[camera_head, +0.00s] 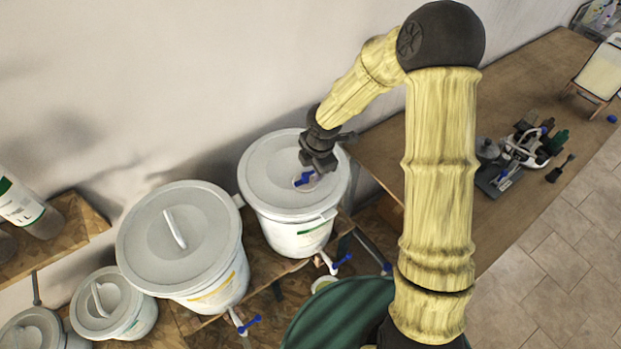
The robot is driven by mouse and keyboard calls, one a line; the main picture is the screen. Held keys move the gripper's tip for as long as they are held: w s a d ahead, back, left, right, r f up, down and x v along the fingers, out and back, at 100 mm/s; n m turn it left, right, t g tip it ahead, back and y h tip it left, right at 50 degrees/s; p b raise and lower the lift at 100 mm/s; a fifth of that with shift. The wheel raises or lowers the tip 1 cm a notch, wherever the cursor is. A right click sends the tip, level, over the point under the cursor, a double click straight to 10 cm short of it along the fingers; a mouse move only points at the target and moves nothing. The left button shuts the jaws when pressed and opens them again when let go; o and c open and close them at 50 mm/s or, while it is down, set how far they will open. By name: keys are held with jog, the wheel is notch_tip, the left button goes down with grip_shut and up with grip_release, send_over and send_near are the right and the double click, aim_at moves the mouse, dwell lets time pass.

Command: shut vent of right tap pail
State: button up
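The right tap pail (290,205) is a white drum with a grey lid and a tap with a blue handle (343,260) low on its front. A small blue vent piece (304,179) sits on its lid, right of the middle. My gripper (318,168) is over the lid, right above and beside the vent. The fingers are dark and small, and I cannot tell whether they touch the vent or how far apart they are. The left tap pail (190,245) has a lid with a white bar handle and its own blue tap (250,322).
Smaller lidded pails (107,303) stand at the lower left, with a bottle (30,210) on a wooden shelf above. A wooden table (520,110) at the right holds a dark caddy of items (515,155). A green round thing (335,315) stands in front of the pails.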

jog(key=shift+w, duration=0.2)
dwell(0.3)
jog(key=o, duration=0.4)
jog(key=shift+r, duration=0.4)
jog(key=shift+s+d+r, duration=0.1)
jog(key=shift+s+r, duration=0.05)
jog(key=shift+r, duration=0.8)
jog(key=shift+s+d+r, duration=0.1)
jog(key=shift+r, duration=0.8)
jog(key=s+r+b, duration=0.1)
jog(key=r, duration=0.4)
jog(key=s+d+r+b, duration=0.1)
jog(key=r, duration=0.5)
jog(key=s+r, duration=0.1)
jog(key=r, duration=0.5)
jog(key=shift+d+b, duration=0.3)
jog(key=shift+b, duration=0.1)
